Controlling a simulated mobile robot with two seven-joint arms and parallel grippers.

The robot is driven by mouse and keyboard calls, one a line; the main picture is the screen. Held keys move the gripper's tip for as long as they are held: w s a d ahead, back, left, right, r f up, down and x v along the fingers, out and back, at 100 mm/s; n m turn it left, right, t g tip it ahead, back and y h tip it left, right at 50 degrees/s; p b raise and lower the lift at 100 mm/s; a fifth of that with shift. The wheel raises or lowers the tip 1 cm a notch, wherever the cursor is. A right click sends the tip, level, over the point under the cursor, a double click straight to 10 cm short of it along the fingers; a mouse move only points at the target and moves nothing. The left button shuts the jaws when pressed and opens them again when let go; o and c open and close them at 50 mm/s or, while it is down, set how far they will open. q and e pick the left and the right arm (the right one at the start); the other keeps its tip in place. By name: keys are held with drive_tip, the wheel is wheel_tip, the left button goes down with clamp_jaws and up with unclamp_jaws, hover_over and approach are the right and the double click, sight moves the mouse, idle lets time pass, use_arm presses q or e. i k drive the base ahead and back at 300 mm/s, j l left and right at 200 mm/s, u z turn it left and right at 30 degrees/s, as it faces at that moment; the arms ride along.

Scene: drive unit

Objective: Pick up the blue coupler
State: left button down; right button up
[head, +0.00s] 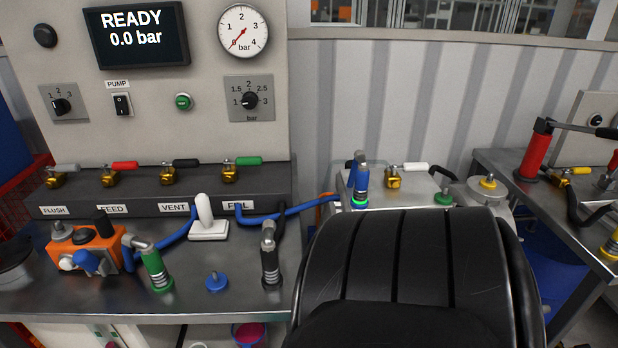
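The blue coupler (361,187) stands upright on the grey metal top of a unit in the middle of the head view. A lit green ring shows at its foot, and a dark grey fitting bends over behind its top. A blue hose (301,209) runs from the FILL position on the panel toward it. Neither of my grippers is in view, and nothing is holding the coupler.
Green (156,271) and black (270,262) couplers stand on the left bench near a blue cap (217,282). A red-handled tool (536,150) stands on the right bench.

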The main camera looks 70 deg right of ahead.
sight(360, 196)
drive_tip(key=z, duration=2.65)
